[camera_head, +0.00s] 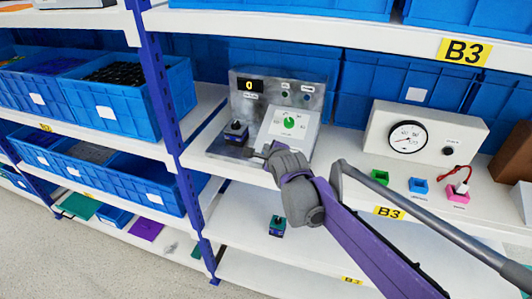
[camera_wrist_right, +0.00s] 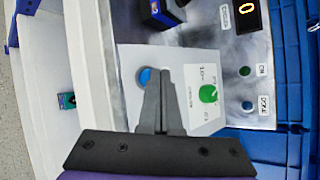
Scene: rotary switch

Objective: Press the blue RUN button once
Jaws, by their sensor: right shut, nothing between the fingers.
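The blue button (camera_wrist_right: 144,76) sits on the white slanted plate of the grey metal panel. It shows beside my right gripper's fingertips in the right wrist view, partly covered by them; whether they touch it I cannot tell. In the head view the button is hidden behind my gripper. My right gripper (camera_head: 262,153) is shut and empty, at the lower left edge of the plate; its closed fingers also show in the right wrist view (camera_wrist_right: 153,80). The plate carries a green round dial (camera_head: 289,122). My left gripper is not in view.
The panel (camera_head: 306,78) has a display (camera_head: 249,86) reading 0, two small round indicators, and a dark block (camera_head: 236,131) at its left. A gauge box (camera_head: 407,134) and several small coloured blocks stand to the right. A blue shelf post (camera_head: 163,90) stands left.

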